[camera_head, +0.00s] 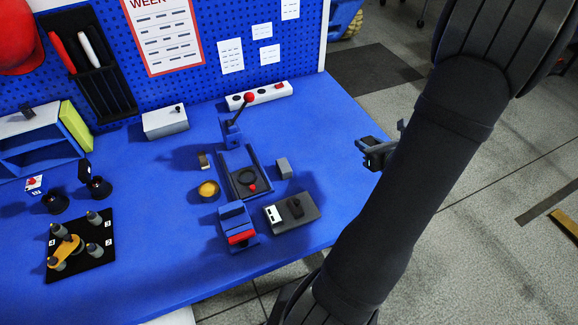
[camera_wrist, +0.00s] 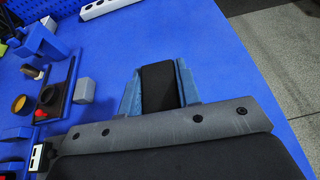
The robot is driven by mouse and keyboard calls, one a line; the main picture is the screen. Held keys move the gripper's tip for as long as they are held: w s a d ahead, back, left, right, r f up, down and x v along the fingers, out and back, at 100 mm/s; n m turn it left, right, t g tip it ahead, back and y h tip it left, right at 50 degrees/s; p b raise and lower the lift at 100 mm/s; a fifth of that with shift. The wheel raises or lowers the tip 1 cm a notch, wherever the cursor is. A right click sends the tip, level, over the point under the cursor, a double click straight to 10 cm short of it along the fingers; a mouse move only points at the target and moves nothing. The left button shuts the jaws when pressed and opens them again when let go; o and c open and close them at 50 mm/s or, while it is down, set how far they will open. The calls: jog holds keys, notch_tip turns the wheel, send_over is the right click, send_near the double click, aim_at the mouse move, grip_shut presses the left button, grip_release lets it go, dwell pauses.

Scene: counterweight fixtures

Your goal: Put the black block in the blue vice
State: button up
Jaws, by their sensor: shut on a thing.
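My gripper (camera_wrist: 159,88) is shut on the black block (camera_wrist: 158,86), which sits between two blue-grey fingers in the wrist view. In the head view my gripper (camera_head: 380,150) is beyond the arm, near the table's right edge; block and fingers are hard to separate there. A black ring and a red knob show on the bed. My gripper is well to its right. In the wrist view the fixture is partly visible at left.
A grey cube (camera_head: 284,167) and a dark box with a black knob (camera_head: 305,211) stand right of the fixture. A yellow round dish (camera_head: 208,189) is left of it. A white power strip (camera_head: 259,95) lies behind. The blue table (camera_head: 330,130) is clear toward the right.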

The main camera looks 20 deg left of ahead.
jog(key=shift+s+a+f, duration=0.1)
jog(key=shift+s, duration=0.35)
jog(key=shift+s+a+f+g, duration=0.15)
jog(key=shift+a+g, duration=0.15)
send_over(325, 160)
notch_tip(325, 160, down, 7)
jog(key=shift+r, duration=0.15)
jog(key=shift+f, duration=2)
jog(key=shift+f, duration=0.15)
jog(key=o, duration=1.1)
